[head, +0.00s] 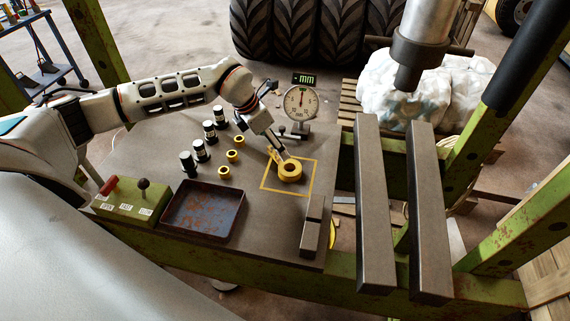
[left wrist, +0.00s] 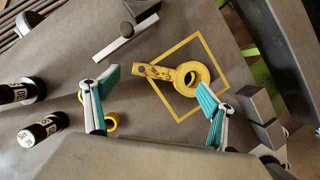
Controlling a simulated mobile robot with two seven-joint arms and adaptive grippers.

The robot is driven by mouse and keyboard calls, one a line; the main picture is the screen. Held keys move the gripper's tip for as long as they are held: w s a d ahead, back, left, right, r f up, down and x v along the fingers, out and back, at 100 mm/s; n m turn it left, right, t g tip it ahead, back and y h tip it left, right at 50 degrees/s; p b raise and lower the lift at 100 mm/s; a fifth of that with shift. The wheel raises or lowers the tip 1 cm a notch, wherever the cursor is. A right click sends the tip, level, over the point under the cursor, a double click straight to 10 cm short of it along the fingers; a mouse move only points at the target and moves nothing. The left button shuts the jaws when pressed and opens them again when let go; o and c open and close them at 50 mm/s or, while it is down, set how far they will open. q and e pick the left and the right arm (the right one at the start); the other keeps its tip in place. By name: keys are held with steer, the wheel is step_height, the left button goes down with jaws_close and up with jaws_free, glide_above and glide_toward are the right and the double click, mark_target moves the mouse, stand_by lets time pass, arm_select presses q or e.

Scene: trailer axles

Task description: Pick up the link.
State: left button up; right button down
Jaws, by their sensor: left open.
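The link is a worn yellow bar with a ring at one end. In the head view the link (head: 290,171) lies inside a yellow square outline on the bench. My left gripper (head: 277,153) is right over it, covering part of the bar. In the left wrist view the link (left wrist: 190,75) lies flat with its ring towards the right. My left gripper (left wrist: 158,112) is open, its teal-padded fingers wide apart, with nothing between the tips. The link shows just beyond the fingertips. My right gripper is in neither view.
A dial gauge (head: 300,103) stands behind the link. Several black cylinders (head: 210,131) and small yellow rings (head: 232,155) are to the left. A rusty tray (head: 203,211) and a green control box (head: 132,199) are in front. Two steel beams (head: 374,205) rise at the right.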

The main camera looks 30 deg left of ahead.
mark_target(277, 156)
arm_select(q)
steer(key=x, duration=0.4)
steer(key=shift+s+f, duration=0.25)
steer(key=shift+s, duration=0.05)
steer(key=shift+w+f, duration=0.2)
steer(key=shift+f, duration=0.2)
steer(key=shift+r, duration=0.1)
steer(key=c, duration=1.4)
steer(key=shift+r, duration=0.1)
steer(key=shift+c, duration=1.1)
